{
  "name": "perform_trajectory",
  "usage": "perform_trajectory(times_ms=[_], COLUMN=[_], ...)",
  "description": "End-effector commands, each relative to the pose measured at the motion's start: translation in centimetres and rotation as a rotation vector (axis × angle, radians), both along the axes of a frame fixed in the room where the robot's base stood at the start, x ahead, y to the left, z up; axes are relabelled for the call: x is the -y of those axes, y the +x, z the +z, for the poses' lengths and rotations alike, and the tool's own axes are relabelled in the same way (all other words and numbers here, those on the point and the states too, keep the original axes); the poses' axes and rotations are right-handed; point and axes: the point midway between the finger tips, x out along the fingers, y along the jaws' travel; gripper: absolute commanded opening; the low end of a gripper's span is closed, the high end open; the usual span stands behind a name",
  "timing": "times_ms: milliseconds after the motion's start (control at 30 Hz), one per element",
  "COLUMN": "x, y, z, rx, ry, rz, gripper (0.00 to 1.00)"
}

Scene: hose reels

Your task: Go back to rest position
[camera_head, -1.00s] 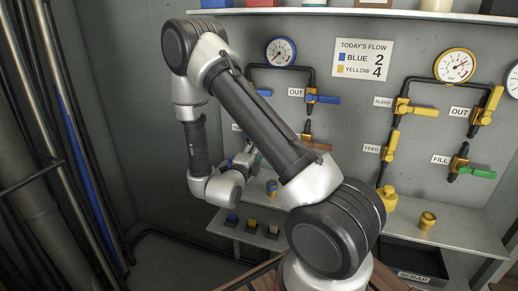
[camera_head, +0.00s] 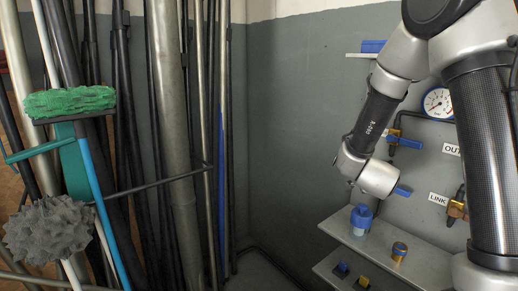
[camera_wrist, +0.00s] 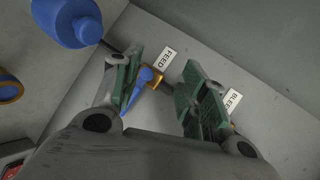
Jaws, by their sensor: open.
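My arm reaches in from the right in the head view, and its wrist (camera_head: 370,176) is beside the grey wall above the shelf. The fingers are not clear in that view. In the wrist view my gripper (camera_wrist: 160,88) is open, with green-padded fingers apart and nothing held between them. A blue valve handle (camera_wrist: 134,102) beside a FEED label (camera_wrist: 163,59) shows beyond the gap. A blue fitting (camera_head: 361,220) stands upright on the shelf below my wrist; a blue body (camera_wrist: 68,20) is at the wrist view's upper left, apart from the fingers.
A gauge (camera_head: 438,103) and valves line the wall at right. Pipes (camera_head: 175,120), a green brush (camera_head: 70,101) and a grey mop head (camera_head: 48,228) crowd the left. The corner between is clear.

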Motion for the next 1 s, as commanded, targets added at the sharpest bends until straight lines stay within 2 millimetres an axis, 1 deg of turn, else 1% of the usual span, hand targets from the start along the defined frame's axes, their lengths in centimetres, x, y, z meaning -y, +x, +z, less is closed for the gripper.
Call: perform_trajectory(times_ms=[33, 67, 100, 167, 200, 267, 333, 367, 400, 467, 500, 567, 600, 700, 800, 833, 900, 1000], x=[-1.0, -1.7, -2.6, -3.7, -4.3, -5.0, -5.4, -5.4, -5.3, -4.8, -4.3, -3.4, -2.8, -1.5, -0.7, -0.5, -0.4, -0.4], y=[-0.4, -0.8, -1.6, -3.2, -4.6, -7.0, -10.4, -12.0, -14.2, -17.7, -20.0, -23.2, -25.2, -29.2, -31.6, -32.0, -32.4, -32.4], z=[2.1, 3.1, 4.3, 6.1, 7.2, 8.7, 10.3, 10.9, 11.5, 12.3, 12.7, 13.2, 13.4, 13.7, 13.8, 13.8, 13.8, 13.8], rx=[-0.039, -0.069, -0.109, -0.168, -0.205, -0.263, -0.331, -0.362, -0.405, -0.471, -0.518, -0.584, -0.627, -0.718, -0.775, -0.786, -0.798, -0.798], ry=[-0.014, -0.029, -0.056, -0.111, -0.154, -0.229, -0.328, -0.374, -0.438, -0.532, -0.593, -0.673, -0.721, -0.805, -0.848, -0.856, -0.864, -0.864], rz=[0.103, 0.172, 0.264, 0.405, 0.498, 0.636, 0.79, 0.854, 0.935, 1.049, 1.118, 1.206, 1.255, 1.349, 1.402, 1.411, 1.42, 1.42], gripper=[0.43, 0.43, 0.43, 0.43, 0.43, 0.43, 0.43, 0.43, 0.43, 0.43, 0.43, 0.43, 0.43, 0.43, 0.43, 0.43, 0.43, 0.43])
